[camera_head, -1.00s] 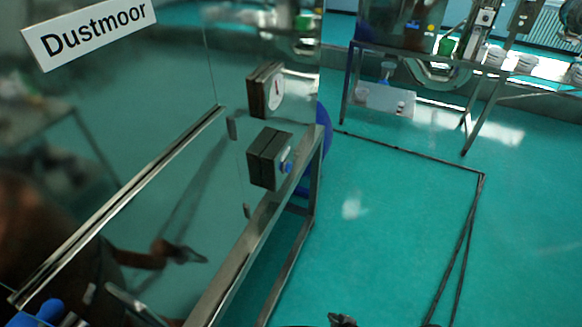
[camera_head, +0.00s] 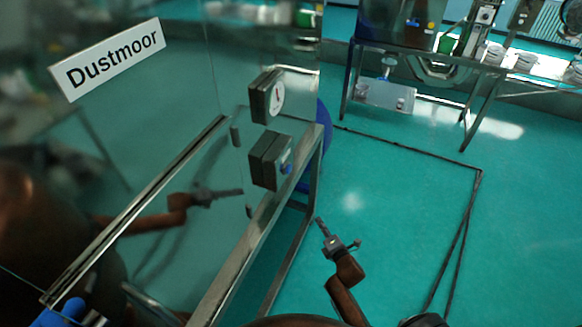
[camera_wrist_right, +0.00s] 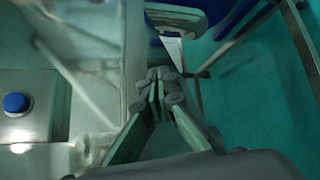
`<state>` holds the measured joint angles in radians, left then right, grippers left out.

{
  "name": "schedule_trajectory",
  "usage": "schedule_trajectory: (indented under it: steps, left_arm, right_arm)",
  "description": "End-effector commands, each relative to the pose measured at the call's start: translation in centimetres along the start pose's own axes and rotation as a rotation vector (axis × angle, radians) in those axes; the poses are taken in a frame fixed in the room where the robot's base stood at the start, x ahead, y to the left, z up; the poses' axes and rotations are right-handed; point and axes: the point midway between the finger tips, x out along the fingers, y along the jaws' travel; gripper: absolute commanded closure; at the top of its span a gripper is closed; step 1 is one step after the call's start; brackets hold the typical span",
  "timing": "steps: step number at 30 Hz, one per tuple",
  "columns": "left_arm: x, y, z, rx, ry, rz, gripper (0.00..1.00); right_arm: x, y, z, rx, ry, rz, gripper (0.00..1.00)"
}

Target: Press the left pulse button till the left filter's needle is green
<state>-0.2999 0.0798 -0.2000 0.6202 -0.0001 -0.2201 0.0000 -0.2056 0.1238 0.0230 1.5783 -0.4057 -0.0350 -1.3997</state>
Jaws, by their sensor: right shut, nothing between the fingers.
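The gauge (camera_head: 277,97) is a dark box with a white round dial and a red needle, on the side of the shiny cabinet marked Dustmoor. Below it is a dark box (camera_head: 262,163) with a blue button (camera_head: 286,168) on its right face. The button also shows at the left in the right wrist view (camera_wrist_right: 16,103). My right gripper (camera_head: 320,222) is shut and empty, below and to the right of the button box and apart from it. It also shows shut in the right wrist view (camera_wrist_right: 158,88). My left gripper is not clearly seen.
A metal frame rail (camera_head: 262,215) runs along the cabinet below the button box, close to my right gripper. The cabinet's glossy wall (camera_head: 180,85) reflects my arm. The green floor (camera_head: 400,220) to the right is open, with dark lines on it.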

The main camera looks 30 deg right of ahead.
Motion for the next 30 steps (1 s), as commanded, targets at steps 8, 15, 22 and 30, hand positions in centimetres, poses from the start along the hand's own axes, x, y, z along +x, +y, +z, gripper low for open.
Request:
schedule_trajectory:
  steps: [8,15,22,30]
  left_arm:
    - [-1.7,-0.1,-0.2,0.0,0.001,0.0,0.6]
    - [-2.6,-0.1,-0.4,0.0,0.002,0.0,0.6]
    - [-2.8,-0.1,-0.4,0.0,0.002,0.0,0.6]
    - [-2.7,-0.1,-0.4,0.0,0.002,0.0,0.6]
  right_arm:
    - [-1.2,12.5,5.1,-0.294,-0.095,0.18,1.0]
    - [-2.9,19.7,7.9,-0.483,-0.177,0.278,1.0]
    - [-3.7,21.9,8.7,-0.549,-0.209,0.306,1.0]
    - [-3.7,22.0,8.7,-0.55,-0.209,0.307,1.0]
